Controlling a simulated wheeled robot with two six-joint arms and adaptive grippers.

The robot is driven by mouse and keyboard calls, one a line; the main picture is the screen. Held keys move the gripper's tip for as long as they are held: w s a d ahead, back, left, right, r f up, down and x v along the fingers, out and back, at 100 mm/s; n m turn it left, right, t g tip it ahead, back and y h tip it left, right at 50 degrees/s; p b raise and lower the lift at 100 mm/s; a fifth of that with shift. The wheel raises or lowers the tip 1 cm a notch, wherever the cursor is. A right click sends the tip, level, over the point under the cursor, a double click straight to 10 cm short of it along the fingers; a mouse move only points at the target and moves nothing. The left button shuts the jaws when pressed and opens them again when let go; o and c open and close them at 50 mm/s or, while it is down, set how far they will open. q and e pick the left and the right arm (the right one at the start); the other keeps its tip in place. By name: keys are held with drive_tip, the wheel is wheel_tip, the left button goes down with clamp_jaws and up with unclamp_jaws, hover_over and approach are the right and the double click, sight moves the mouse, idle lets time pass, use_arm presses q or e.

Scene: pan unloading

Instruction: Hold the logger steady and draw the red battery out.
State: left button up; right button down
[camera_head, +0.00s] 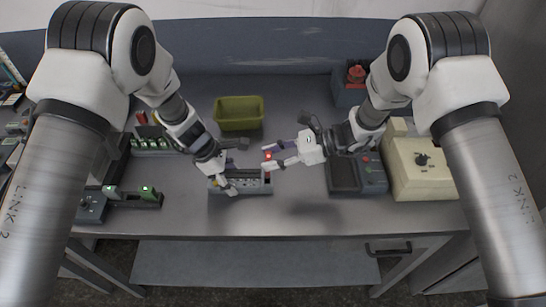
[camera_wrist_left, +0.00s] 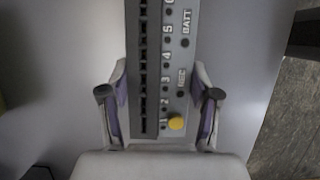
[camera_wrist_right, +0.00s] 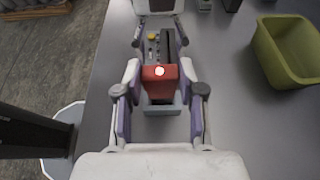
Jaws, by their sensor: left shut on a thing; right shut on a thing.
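The grey logger (camera_head: 240,187) lies on the bench near its front edge. My left gripper (camera_head: 234,170) is shut across the logger's body. The left wrist view shows its fingers (camera_wrist_left: 162,98) on both sides of the case (camera_wrist_left: 183,70), close to the yellow button (camera_wrist_left: 177,123). My right gripper (camera_head: 270,157) is shut on the red battery (camera_head: 268,155) above the logger's right end. In the right wrist view the red battery (camera_wrist_right: 160,78) sits upright between the fingers (camera_wrist_right: 160,100). I cannot tell whether its lower end is clear of the slot.
A green bin (camera_head: 238,126) stands behind the logger; it also shows in the right wrist view (camera_wrist_right: 272,58). A dark device (camera_head: 372,178) and a beige box (camera_head: 432,182) are at right. Module racks (camera_head: 152,144) are at left. Bench between logger and bin is clear.

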use_arm(q)
drive_tip(key=o, duration=1.5)
drive_tip(key=v, duration=1.2)
drive_tip(key=shift+f, duration=0.1)
